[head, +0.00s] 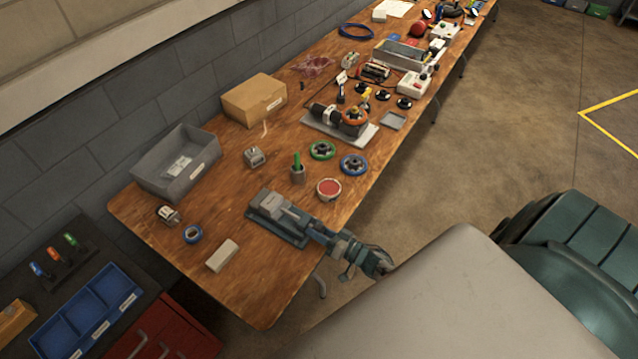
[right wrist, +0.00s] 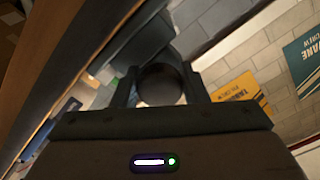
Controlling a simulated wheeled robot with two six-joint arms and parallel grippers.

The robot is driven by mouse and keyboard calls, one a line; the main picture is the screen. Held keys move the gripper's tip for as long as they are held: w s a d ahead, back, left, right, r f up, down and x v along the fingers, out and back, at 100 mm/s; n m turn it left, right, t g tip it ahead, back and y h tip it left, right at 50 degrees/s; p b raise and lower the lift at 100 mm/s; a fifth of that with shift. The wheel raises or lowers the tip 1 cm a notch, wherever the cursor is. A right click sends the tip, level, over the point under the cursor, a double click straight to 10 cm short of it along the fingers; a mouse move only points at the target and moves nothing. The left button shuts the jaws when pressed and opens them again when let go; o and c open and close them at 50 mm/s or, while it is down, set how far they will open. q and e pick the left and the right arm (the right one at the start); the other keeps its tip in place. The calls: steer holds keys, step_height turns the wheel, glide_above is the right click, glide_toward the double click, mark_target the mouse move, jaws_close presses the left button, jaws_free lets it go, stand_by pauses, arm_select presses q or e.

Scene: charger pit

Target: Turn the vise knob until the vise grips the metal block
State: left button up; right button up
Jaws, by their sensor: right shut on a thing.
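The blue-grey vise (head: 292,228) is at the near right edge of the bench, its screw end pointing right over the edge. A light grey piece (head: 268,203) shows at its jaws. It looks like the metal block, but whether the jaws touch it is too small to tell. My right gripper (head: 350,253) is at the screw end, beyond the bench edge, and largely covers the knob. In the right wrist view the dark round knob (right wrist: 160,84) sits between the two fingers, and the gripper is shut on it. My left gripper is not in view.
Handwheels and a mounted valve stand farther back. Open floor lies right of the bench.

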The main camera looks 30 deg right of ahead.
steer(key=m+p, duration=0.1)
steer(key=m, duration=0.3)
steer(key=shift+s+a+m+p, duration=0.1)
steer(key=shift+m+p, duration=0.2)
steer(key=shift+p, duration=0.1)
steer(key=m, duration=0.2)
steer(key=shift+m+p, duration=0.35)
steer(key=shift+m, duration=0.05)
steer(key=m, duration=0.3)
steer(key=shift+r+m, duration=0.1)
steer(key=shift+m, duration=0.2)
steer(key=m, duration=0.5)
steer(key=shift+m, duration=0.3)
steer(key=o, duration=0.9)
steer(key=shift+r, duration=0.1)
steer(key=shift+o, duration=0.2)
